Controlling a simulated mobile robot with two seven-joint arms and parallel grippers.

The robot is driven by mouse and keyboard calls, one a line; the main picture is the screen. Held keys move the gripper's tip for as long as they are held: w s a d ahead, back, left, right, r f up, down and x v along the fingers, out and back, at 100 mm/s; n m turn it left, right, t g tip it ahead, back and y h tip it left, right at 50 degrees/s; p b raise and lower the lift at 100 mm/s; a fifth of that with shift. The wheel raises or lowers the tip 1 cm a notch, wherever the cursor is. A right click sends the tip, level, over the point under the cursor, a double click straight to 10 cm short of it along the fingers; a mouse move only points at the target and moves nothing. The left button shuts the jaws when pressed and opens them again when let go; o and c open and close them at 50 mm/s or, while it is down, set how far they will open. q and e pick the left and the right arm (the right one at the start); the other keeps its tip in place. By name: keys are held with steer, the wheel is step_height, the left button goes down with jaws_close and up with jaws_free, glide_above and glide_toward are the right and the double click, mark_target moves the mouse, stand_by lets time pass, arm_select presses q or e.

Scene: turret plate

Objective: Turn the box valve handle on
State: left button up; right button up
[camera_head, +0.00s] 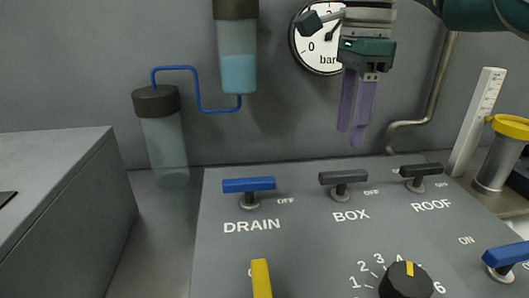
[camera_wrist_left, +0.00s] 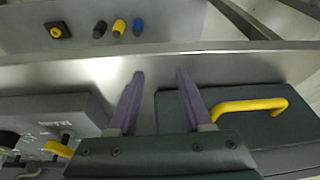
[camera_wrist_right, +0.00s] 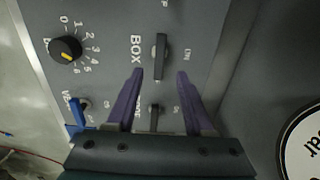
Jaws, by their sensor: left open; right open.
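The box valve handle (camera_head: 342,178) is a dark grey T-bar above the BOX label, lying crosswise with OFF printed at its right end. In the right wrist view the box handle (camera_wrist_right: 161,58) lies ahead of the fingertips, apart from them. My right gripper (camera_head: 357,142) hangs above and behind the panel, fingers pointing down, near the box handle but not touching it. It also shows in the right wrist view (camera_wrist_right: 160,76), open and empty. My left gripper (camera_wrist_left: 159,76) is open and empty in the left wrist view; it is outside the head view.
The blue DRAIN handle (camera_head: 249,185) and dark ROOF handle (camera_head: 421,170) flank the box handle on the panel (camera_head: 300,240). A numbered black knob (camera_head: 406,282) and a blue handle (camera_head: 507,256) sit nearer. A gauge (camera_head: 318,46) is on the wall behind. A yellow-handled lid (camera_wrist_left: 250,106) shows.

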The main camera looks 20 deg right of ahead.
mark_target(342, 173)
step_height(342, 173, down, 8)
steer(key=shift+b, duration=1.15)
jaws_close()
